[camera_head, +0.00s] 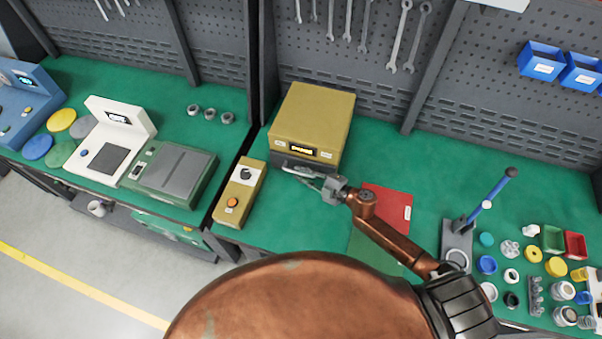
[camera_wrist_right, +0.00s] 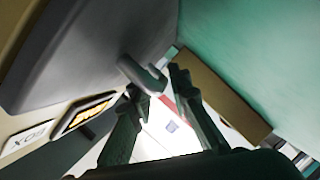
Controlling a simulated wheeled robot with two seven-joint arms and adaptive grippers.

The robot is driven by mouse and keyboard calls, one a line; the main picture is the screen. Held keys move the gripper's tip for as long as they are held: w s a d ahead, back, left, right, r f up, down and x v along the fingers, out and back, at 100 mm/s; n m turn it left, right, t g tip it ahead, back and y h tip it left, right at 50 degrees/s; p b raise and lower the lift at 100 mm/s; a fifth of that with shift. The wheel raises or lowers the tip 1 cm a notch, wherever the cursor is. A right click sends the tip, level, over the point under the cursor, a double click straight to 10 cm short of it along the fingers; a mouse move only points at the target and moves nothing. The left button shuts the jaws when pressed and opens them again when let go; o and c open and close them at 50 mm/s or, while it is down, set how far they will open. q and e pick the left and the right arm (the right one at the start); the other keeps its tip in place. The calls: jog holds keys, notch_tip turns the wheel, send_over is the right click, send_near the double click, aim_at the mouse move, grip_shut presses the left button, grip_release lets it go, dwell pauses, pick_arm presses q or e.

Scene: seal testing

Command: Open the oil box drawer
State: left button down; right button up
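The oil box (camera_head: 312,118) is a mustard-yellow box with a lit display, standing on the green bench top. Its dark grey drawer (camera_head: 290,160) is along the bottom of the front and looks closed. In the right wrist view the grey drawer front (camera_wrist_right: 90,50) fills the upper left, with a curved grey handle (camera_wrist_right: 138,74) sticking out. My right gripper (camera_head: 300,177) is just in front of the drawer. In the wrist view its fingers (camera_wrist_right: 160,88) are apart, with the handle's end between or just beyond the tips; contact cannot be told. My left gripper is not in view.
A yellow control box (camera_head: 240,195) with an orange button stands left of the oil box. A red sheet (camera_head: 392,205) lies to the right under my arm. A blue-handled lever press (camera_head: 480,210) and several small parts are further right. Wrenches hang on the wall behind.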

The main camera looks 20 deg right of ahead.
jog(key=shift+w+a+f, duration=0.1)
jog(key=shift+w+a, duration=0.05)
jog(key=shift+w, duration=0.05)
grip_shut()
dwell(0.5)
